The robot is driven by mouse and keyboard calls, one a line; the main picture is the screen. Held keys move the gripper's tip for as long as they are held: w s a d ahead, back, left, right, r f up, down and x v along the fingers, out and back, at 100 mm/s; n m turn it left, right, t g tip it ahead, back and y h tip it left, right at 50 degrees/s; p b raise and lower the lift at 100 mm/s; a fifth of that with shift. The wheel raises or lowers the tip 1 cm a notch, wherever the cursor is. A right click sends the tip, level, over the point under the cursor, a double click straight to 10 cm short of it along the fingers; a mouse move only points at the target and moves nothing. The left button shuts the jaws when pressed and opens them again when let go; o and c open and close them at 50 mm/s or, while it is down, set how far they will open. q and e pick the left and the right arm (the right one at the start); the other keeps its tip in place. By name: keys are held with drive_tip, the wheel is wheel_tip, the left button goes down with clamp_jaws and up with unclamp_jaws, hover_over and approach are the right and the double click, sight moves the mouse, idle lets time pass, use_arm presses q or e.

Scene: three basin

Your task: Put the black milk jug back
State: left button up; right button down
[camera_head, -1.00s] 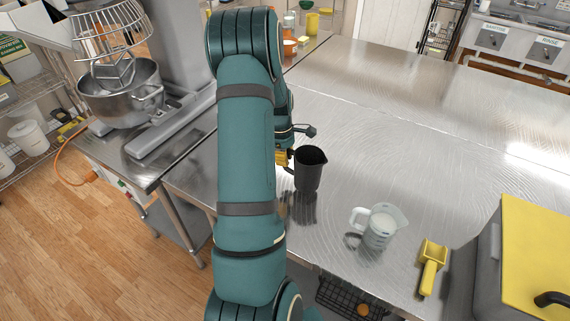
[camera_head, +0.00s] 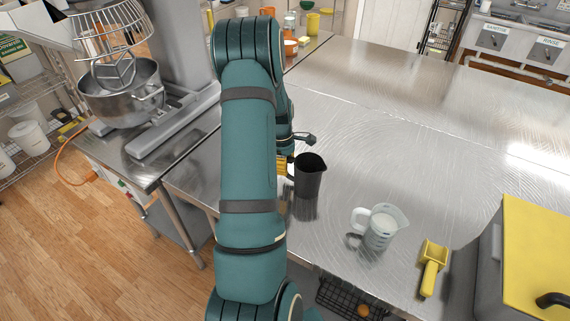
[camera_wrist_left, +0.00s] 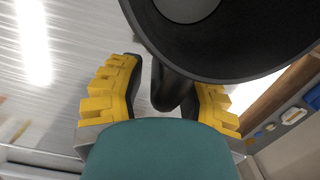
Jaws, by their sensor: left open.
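The black milk jug (camera_head: 308,179) stands upright on the steel table, and appears to rest on it. My left gripper (camera_head: 286,166) is at the jug's left side, mostly hidden behind my own arm in the head view. In the left wrist view, the black jug (camera_wrist_left: 225,55) fills the top, with its handle (camera_wrist_left: 172,88) between the two yellow-padded fingers of the left gripper (camera_wrist_left: 163,98). The fingers are open, with a gap beside the handle on the left. My right gripper is in neither view.
A yellow scoop (camera_head: 432,268) and a grey bin with a yellow lid (camera_head: 535,255) are further right. A mixer bowl (camera_head: 120,95) is at the left.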

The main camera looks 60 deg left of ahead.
use_arm(q)
wheel_tip(320, 180, up, 12)
drive_tip(key=a, duration=0.1)
drive_tip(key=shift+s+p, duration=0.3)
idle(0.3)
idle(0.4)
